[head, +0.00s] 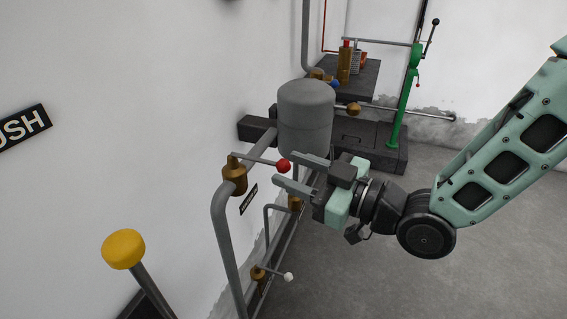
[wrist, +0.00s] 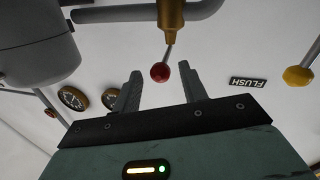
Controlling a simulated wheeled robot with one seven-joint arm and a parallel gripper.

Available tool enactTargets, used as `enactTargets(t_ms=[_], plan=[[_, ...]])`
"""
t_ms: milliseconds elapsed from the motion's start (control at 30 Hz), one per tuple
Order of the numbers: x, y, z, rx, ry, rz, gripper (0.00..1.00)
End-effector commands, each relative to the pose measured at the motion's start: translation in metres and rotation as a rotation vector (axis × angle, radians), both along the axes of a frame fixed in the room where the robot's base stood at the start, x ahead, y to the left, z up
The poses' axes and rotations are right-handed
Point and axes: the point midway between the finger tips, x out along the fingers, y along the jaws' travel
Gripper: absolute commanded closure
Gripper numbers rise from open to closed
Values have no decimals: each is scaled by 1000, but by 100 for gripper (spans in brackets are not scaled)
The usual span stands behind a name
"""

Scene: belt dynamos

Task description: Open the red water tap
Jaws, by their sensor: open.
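The red tap's round red knob (head: 283,166) sits at the end of a thin grey lever, which comes from a brass valve body (head: 235,174) on a grey pipe. The lever points roughly level toward my gripper in the head view. My gripper (head: 291,172) is open, with its two fingers pointing left at the knob. In the wrist view the red knob (wrist: 160,72) shows between the open fingers (wrist: 160,85), near the tips. The brass valve (wrist: 171,22) is above it. I cannot tell whether the fingers touch the knob.
A grey tank (head: 306,118) stands just behind the gripper. A yellow knob (head: 124,249) on a rod is at lower left. A lower lever with a white knob (head: 288,277) hangs beneath. A green stand (head: 404,110) is at the back. Open floor (head: 480,265) lies right.

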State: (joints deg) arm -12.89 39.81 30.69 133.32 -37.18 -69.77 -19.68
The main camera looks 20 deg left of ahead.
Motion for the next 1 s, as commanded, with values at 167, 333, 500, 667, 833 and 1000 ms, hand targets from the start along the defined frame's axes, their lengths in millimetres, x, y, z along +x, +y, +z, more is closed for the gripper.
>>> enactTargets(t_ms=[167,333,500,667,833,1000], plan=[[5,20,0,0,-1,1,57],[7,26,0,-1,-1,0,57],[7,26,0,-1,-1,0,57],[7,26,0,0,-1,0,85],[7,26,0,0,-1,0,100],[10,26,0,1,-1,15,100]])
